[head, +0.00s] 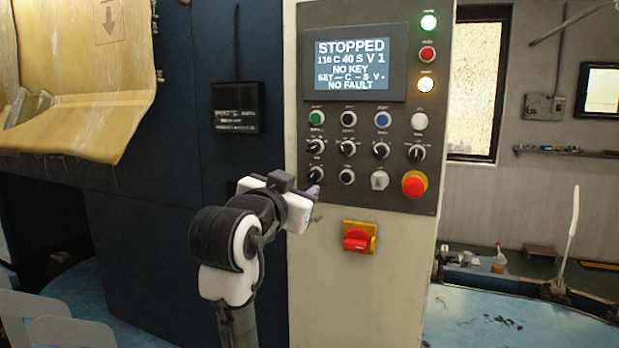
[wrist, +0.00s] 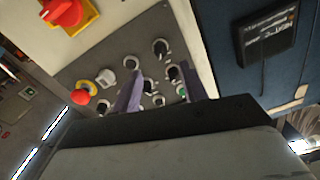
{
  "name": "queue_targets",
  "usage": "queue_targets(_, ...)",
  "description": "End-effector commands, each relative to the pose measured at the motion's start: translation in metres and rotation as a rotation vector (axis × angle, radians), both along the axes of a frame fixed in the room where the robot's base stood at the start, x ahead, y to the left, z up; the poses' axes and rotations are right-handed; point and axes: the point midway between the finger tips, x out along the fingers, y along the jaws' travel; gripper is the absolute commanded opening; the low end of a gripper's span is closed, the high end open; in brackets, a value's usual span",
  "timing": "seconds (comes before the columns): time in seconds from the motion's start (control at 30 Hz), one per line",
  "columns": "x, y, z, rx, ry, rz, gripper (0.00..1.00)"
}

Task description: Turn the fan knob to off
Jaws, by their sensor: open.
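The control panel (head: 395,100) carries several black rotary knobs with white pointers in its lower half. The labels are too small to read, so I cannot tell which one is the fan knob. The lower left knob (head: 316,174) is closest to my gripper (head: 314,192), which is beside the panel's lower left edge. In the wrist view my gripper (wrist: 160,82) has its two purple fingers apart, with panel knobs showing between and beyond them. One knob (wrist: 160,47) shows past the fingertips. My gripper is open and empty; I see no contact with a knob.
A screen (head: 352,63) reads STOPPED, NO KEY, NO FAULT. A red emergency stop (head: 414,185) is at the panel's lower right. A red rotary switch (head: 357,240) on a yellow plate is below the panel. A black box (head: 235,108) hangs on the blue wall to the left.

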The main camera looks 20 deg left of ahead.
Motion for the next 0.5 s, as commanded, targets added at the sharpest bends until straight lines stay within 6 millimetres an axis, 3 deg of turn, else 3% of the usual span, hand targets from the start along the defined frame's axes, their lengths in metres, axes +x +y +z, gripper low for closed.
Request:
queue_targets(0.2, 0.044, 0.0, 0.001, -0.001, 0.002, 0.0, 0.43)
queue_targets(0.5, 0.071, 0.001, 0.0, 0.0, -0.001, 0.002, 0.43)
